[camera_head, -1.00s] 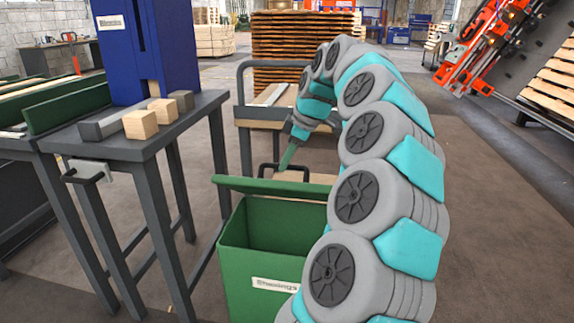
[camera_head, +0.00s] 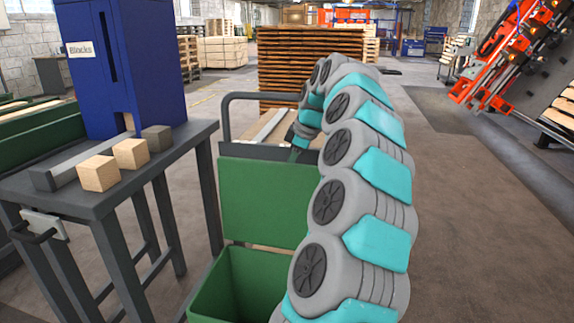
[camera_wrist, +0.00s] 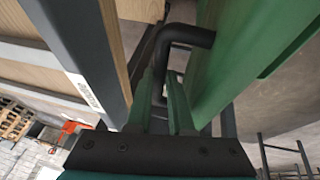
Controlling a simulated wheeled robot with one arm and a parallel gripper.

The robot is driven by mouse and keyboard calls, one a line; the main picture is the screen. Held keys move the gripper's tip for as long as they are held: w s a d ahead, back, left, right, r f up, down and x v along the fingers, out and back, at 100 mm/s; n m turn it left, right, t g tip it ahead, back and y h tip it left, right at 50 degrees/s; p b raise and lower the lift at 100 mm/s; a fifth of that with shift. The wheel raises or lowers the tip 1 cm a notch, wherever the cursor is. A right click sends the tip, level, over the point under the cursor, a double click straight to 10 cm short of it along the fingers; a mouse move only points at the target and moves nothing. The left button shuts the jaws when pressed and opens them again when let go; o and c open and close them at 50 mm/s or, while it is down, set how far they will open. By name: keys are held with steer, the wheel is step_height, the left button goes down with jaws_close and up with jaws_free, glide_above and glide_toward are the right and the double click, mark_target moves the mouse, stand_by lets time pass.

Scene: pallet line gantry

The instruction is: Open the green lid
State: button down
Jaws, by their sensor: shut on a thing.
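The green lid (camera_head: 265,202) stands close to upright at the back edge of the green bin (camera_head: 222,285), with its inner face toward the head camera. The bin's mouth is uncovered. In the wrist view, the lid (camera_wrist: 250,45) fills the right side, and its black bar handle (camera_wrist: 188,35) runs down between my fingers. My gripper (camera_wrist: 163,88) is shut on this handle. In the head view, my arm curves over the bin's right side, and the gripper's tips are hidden behind the lid.
A dark table (camera_head: 75,203) at the left carries several small blocks (camera_head: 130,153) and a blue dispenser (camera_head: 125,65). A cart with a grey rail (camera_head: 227,110) stands close behind the lid. Stacked pallets (camera_head: 312,72) are farther back. Floor is open at the right.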

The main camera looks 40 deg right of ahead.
steer(key=shift+w+d+f+p, duration=0.1)
steer(key=shift+w+d+p, duration=0.25)
steer(key=shift+w+d, duration=0.5)
steer(key=shift+d, duration=0.15)
steer(key=c, duration=0.8)
jaws_free()
steer(key=shift+d+f, duration=0.1)
steer(key=a+v, duration=0.1)
steer(key=v, duration=0.6)
steer(key=shift+s+d+r, duration=0.25)
steer(key=shift+d+r, duration=0.15)
steer(key=shift+d, duration=0.05)
